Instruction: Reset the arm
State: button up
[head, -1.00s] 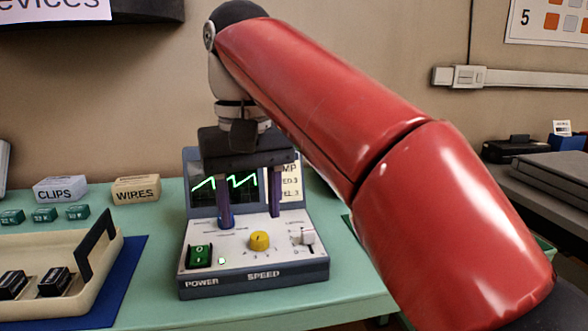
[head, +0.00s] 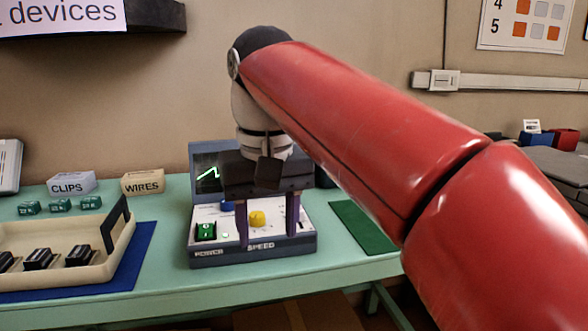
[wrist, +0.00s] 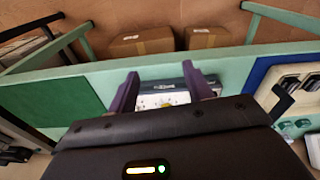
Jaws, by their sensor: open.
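My gripper (head: 268,222) is open and empty, with its two purple fingers apart and pointing down. In the head view it hangs in front of the control device, a grey box (head: 205,262) with a POWER switch (head: 206,231), a yellow SPEED knob (head: 257,219) and a screen with a green trace (head: 207,174). My gripper hides much of the screen and part of the panel. In the wrist view the fingers (wrist: 160,92) frame the device's panel (wrist: 150,101). I cannot tell any contact between fingers and device.
A cream tray (head: 112,250) with several black parts sits on a blue mat (head: 138,262) at left. CLIPS (head: 70,184) and WIRES (head: 143,183) boxes stand behind. A green mat (head: 362,228) lies bare at right. Cardboard boxes (wrist: 140,43) show below the table.

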jog(key=s+d+f+m+t, duration=0.2)
jog(key=s+d+f, duration=0.3)
jog(key=d+f, duration=0.4)
jog(key=s+d+f+m+t, duration=0.2)
jog(key=s+d+f, duration=0.2)
jog(key=d+f, duration=0.6)
notch_tip(320, 180, down, 2)
jog(key=shift+s+f+t, duration=0.25)
jog(key=shift+s+t, duration=0.15)
